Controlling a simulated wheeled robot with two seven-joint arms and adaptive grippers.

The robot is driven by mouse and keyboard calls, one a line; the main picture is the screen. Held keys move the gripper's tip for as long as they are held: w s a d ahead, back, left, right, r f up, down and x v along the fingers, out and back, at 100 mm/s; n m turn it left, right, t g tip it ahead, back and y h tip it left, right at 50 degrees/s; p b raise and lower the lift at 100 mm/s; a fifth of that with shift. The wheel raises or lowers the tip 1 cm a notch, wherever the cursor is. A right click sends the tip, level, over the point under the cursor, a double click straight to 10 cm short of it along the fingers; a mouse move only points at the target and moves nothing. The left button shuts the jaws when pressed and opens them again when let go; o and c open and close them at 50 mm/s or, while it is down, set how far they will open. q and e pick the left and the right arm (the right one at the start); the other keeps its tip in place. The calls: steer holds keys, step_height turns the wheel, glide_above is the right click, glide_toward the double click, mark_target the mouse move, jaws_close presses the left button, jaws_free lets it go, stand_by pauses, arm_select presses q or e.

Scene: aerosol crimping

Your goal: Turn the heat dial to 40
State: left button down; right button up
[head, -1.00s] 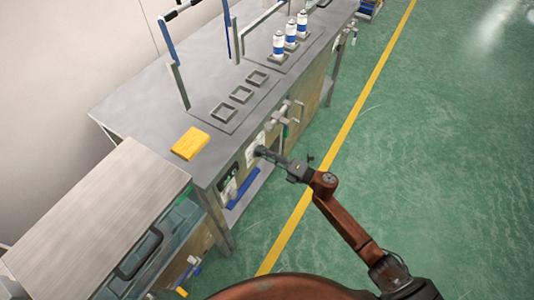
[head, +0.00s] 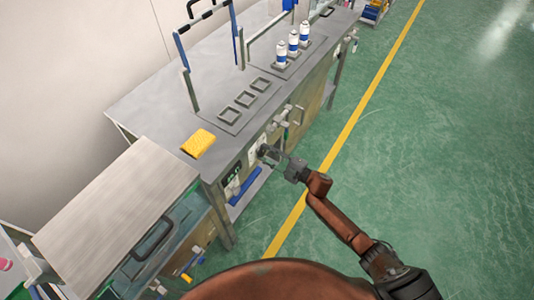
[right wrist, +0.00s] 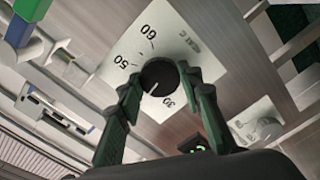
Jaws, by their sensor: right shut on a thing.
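The heat dial (right wrist: 160,75) is a black round knob on a white scale plate (right wrist: 185,35). The numbers 60, 50 and 30 are readable; the place between 50 and 30 is partly covered by a finger. A pale pointer line on the knob slants down-left, roughly between 50 and 30. My right gripper (right wrist: 161,80) is shut on the dial, one finger on each side. In the head view my right gripper (head: 268,153) is at the front panel of the bench and partly hides the dial. My left gripper is not in view.
A second, smaller pale knob (right wrist: 268,128) sits on a plate to the right. A blue handle (head: 245,186) is below the panel. The green floor to the right is clear.

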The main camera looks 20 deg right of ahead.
steer(key=shift+w+d+r+m+p, duration=0.15)
steer(key=shift+m+p, duration=0.2)
steer(key=shift+m, duration=0.45)
steer(key=o, duration=1.2)
steer(key=shift+c, duration=0.2)
steer(key=v, duration=1.2)
